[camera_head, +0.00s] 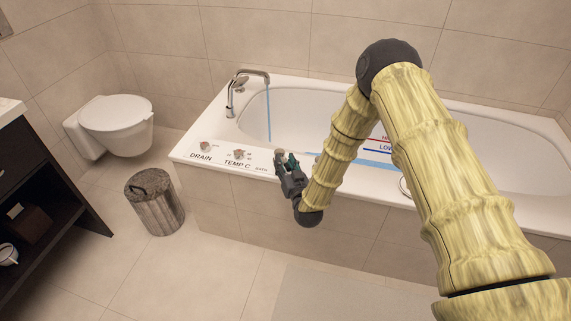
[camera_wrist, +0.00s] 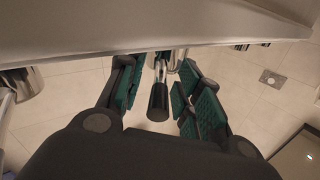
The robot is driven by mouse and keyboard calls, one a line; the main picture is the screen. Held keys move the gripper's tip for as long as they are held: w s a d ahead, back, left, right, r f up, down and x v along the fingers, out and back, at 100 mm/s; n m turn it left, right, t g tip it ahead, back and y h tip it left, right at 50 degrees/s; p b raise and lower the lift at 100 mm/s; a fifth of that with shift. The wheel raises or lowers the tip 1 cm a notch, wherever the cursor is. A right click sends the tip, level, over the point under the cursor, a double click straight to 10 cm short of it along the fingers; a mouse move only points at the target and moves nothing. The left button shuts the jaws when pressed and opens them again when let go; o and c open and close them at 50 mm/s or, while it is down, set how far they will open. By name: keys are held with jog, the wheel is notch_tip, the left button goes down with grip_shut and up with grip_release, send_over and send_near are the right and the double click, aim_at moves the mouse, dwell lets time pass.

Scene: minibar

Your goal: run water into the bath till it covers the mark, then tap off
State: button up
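The white bath (camera_head: 190,152) has a curved metal tap (camera_head: 252,73) with a thin blue stream of water (camera_head: 268,112) falling from it. Blue water (camera_head: 362,162) shows in the tub, just below the blue LOW mark (camera_head: 385,150). A red mark (camera_head: 378,136) sits above, partly hidden by my arm. My gripper (camera_head: 285,160) is at the rim by the BATH label, beside a knob (camera_head: 280,152). In the wrist view a dark-tipped metal handle (camera_wrist: 158,102) lies between the spread teal-padded fingers of my gripper (camera_wrist: 160,85). Contact with it is unclear.
The DRAIN knob (camera_head: 205,146) and TEMP C knob (camera_head: 238,153) stand on the rim left of my gripper. A bin (camera_head: 155,205), a toilet (camera_head: 118,122) and a dark shelf (camera_head: 50,185) are further left. The floor before the bath is clear, with a pale mat (camera_head: 340,295).

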jog(key=shift+s, duration=0.1)
jog(key=v, duration=1.1)
jog(key=shift+s, duration=0.4)
jog(key=shift+d, duration=0.1)
dwell(6.3)
